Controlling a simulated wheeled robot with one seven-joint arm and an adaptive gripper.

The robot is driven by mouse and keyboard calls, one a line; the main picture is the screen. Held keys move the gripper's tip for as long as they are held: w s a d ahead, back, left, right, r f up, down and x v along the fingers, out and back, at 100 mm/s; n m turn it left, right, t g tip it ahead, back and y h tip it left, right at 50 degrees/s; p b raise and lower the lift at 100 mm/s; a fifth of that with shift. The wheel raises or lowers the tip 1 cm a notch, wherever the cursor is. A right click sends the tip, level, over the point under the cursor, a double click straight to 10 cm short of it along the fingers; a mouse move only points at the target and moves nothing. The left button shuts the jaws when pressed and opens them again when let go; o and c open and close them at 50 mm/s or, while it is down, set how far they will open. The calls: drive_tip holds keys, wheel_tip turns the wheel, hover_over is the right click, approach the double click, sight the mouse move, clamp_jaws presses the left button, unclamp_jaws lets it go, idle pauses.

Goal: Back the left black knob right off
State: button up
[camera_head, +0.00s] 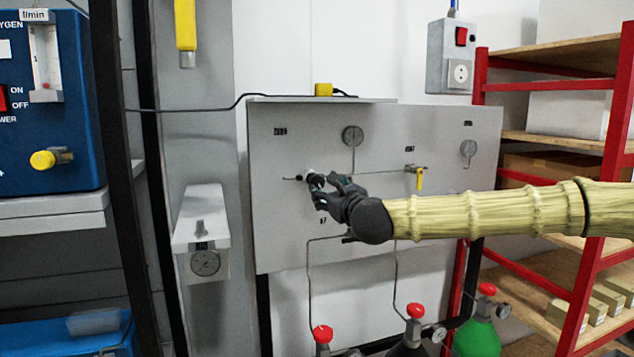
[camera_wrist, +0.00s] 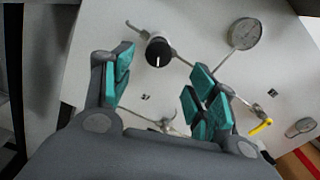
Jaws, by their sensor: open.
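The left black knob (camera_wrist: 159,52) sits on the grey panel, with a white line on its face, in the wrist view. In the head view, my gripper (camera_head: 314,186) is at the panel and largely hides the knob. In the wrist view, my gripper (camera_wrist: 160,92) is open, its teal-padded fingers apart. The knob lies beyond the fingertips, in line with the gap between them. I see no finger touching it. The grey panel (camera_head: 440,130) carries thin pipes running to the knob.
A yellow-handled valve (camera_head: 419,179) and two gauges (camera_head: 352,135) (camera_head: 468,148) are on the panel, right of the knob. Gas cylinders with red caps (camera_head: 414,311) stand below. A red shelf rack (camera_head: 590,240) is at the right. A dark post (camera_head: 125,190) stands at the left.

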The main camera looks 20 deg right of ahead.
sight(319, 184)
drive_tip(key=w+p, duration=0.1)
drive_tip(key=w, duration=0.2)
drive_tip(key=w+p, duration=0.1)
drive_tip(key=w, duration=0.2)
drive_tip(key=w+p, duration=0.1)
drive_tip(key=w, duration=0.2)
drive_tip(key=shift+w+a+p, duration=0.25)
drive_tip(key=shift+w+p, duration=0.05)
drive_tip(key=shift+w, duration=0.05)
drive_tip(key=shift+f, duration=0.1)
drive_tip(key=c, duration=1)
